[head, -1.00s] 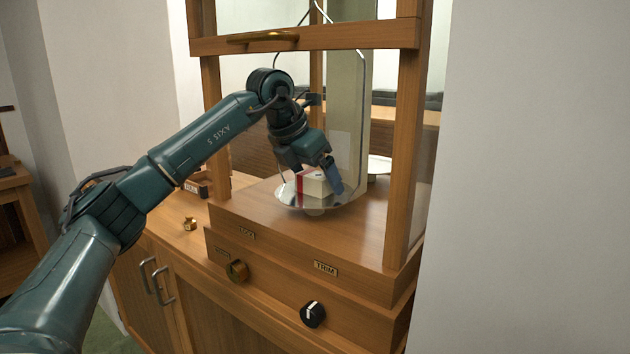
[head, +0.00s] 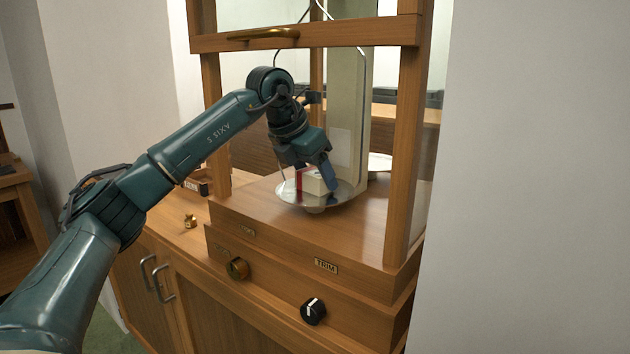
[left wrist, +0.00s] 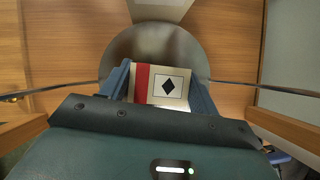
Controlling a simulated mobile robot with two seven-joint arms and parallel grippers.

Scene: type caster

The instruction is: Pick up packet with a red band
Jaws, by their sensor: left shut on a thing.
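The packet with a red band (head: 313,184) is a small cream box on the round metal pan (head: 338,197) inside the wooden balance case. My left gripper (head: 312,182) reaches down into the case, with its fingers on both sides of the packet, shut on it. In the left wrist view the packet (left wrist: 160,86) lies between the two blue fingers, its red band at the left and a black diamond in a frame on its top. Whether the packet touches the pan is hard to tell.
Wooden posts and a raised front sash with a brass handle (head: 263,34) frame the opening. A central pillar (head: 349,110) stands behind the pan. A small brass piece (head: 190,221) sits on the cabinet top. A black knob (head: 313,311) is on the front.

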